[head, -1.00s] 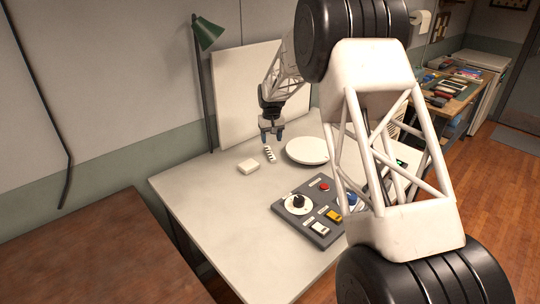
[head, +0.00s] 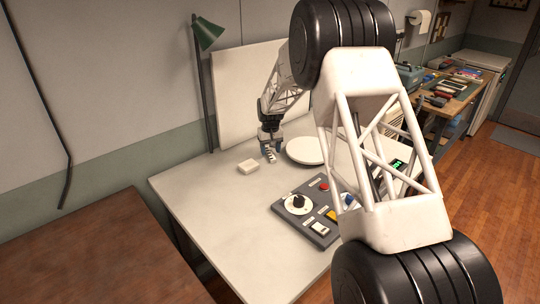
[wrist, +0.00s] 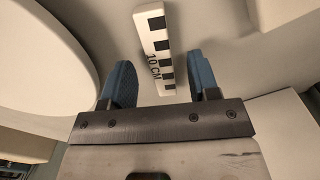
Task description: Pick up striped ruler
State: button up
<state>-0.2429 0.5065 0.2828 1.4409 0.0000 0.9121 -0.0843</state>
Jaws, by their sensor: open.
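The striped ruler (wrist: 156,45) is a short white bar with black blocks and "10 CM" printed on it. In the wrist view it lies between the two blue fingers of my gripper (wrist: 160,82), with a gap visible on each side. In the head view my gripper (head: 270,152) is low over the table, around the ruler (head: 270,156), whose striped face shows between the fingers.
A white round plate (head: 306,150) lies right of the ruler, and a small white block (head: 248,166) lies to its left. A grey control panel (head: 290,222) with buttons and switches is nearer on the table (head: 215,215). A green lamp (head: 207,35) and a white board (head: 240,85) stand behind.

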jog(key=shift+f, duration=0.75)
jog(key=c, duration=1)
jog(key=shift+r, duration=0.1)
jog(key=shift+r, duration=0.65)
notch_tip(320, 180, up, 2)
jog(key=shift+r, duration=0.1)
jog(key=s+d, duration=0.1)
jog(key=s, duration=0.4)
jog(key=s+d+r, duration=0.1)
jog(key=s, duration=0.4)
jog(key=s+d, duration=0.1)
jog(key=s, duration=0.4)
jog(key=shift+s+d+r, duration=0.15)
jog(key=shift+s+d, duration=0.1)
jog(key=shift+d, duration=0.1)
